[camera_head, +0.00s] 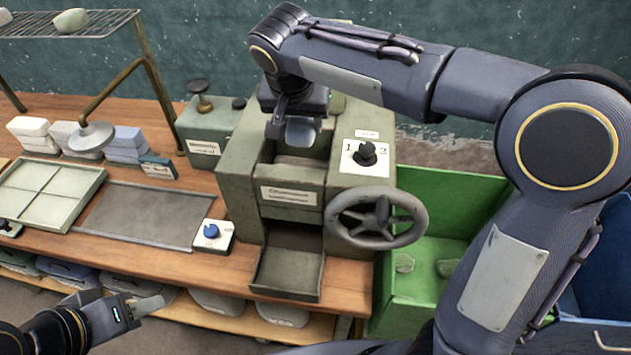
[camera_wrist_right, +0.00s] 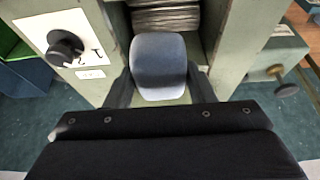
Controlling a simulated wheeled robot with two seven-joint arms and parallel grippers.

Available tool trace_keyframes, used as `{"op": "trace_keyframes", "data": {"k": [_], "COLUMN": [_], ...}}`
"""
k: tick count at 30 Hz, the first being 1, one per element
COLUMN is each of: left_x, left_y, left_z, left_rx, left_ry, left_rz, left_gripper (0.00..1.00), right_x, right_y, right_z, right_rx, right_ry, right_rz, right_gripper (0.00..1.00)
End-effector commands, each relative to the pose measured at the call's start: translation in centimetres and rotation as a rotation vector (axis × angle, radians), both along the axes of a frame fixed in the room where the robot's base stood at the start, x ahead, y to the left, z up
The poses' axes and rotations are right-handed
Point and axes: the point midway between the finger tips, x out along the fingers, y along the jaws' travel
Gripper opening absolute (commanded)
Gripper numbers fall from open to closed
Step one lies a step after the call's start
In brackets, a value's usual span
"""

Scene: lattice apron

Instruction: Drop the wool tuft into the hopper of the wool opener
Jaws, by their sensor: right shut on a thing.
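The wool opener (camera_head: 240,155) is a grey-green machine on the bench, with an open hopper (camera_head: 292,180) at its top front. My right gripper (camera_head: 293,108) is over the hopper, pointing down and shut on a smooth grey-blue wool tuft (camera_head: 303,133). In the right wrist view the tuft (camera_wrist_right: 160,65) sits between both fingers, in front of the opening with a ribbed roller (camera_wrist_right: 166,18) behind it. Whether the tuft touches the hopper walls I cannot tell. My left gripper (camera_head: 148,305) is low at the left, in front of the bench edge and apparently empty; its finger gap is unclear.
A handwheel (camera_head: 376,218) and a numbered knob (camera_head: 365,152) are on the machine's right side. An outlet tray (camera_head: 288,272) juts out below. A green bin (camera_head: 455,215) stands to the right. Stacked blocks (camera_head: 125,142) and a pale divided tray (camera_head: 50,190) lie left.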

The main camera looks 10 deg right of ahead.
Motion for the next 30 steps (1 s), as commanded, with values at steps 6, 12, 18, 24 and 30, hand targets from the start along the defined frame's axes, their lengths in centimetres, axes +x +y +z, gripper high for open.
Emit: {"op": "trace_keyframes", "data": {"k": [6,12,18,24,30], "left_x": [0.0,0.0,0.0,0.0,0.0], "left_y": [0.0,0.0,0.0,0.0,0.0], "left_z": [-2.5,-4.0,-4.1,-4.0,-4.0], "left_rx": [0.000,0.000,0.000,0.000,0.000], "left_ry": [0.000,0.001,0.000,0.000,0.000], "left_rz": [0.000,0.000,0.000,0.000,0.000], "left_gripper": [0.36,0.36,0.36,0.36,0.36], "right_x": [0.0,0.0,0.0,0.0,0.0], "right_y": [0.0,0.0,0.0,0.0,0.0], "right_z": [-3.0,-4.9,-5.2,-5.1,-5.1], "right_rx": [0.000,0.000,0.000,0.000,0.000], "right_ry": [0.000,0.000,0.000,0.000,0.000], "right_rz": [0.001,0.001,0.001,0.000,0.000], "right_gripper": [0.28,0.28,0.28,0.57,0.75]}}
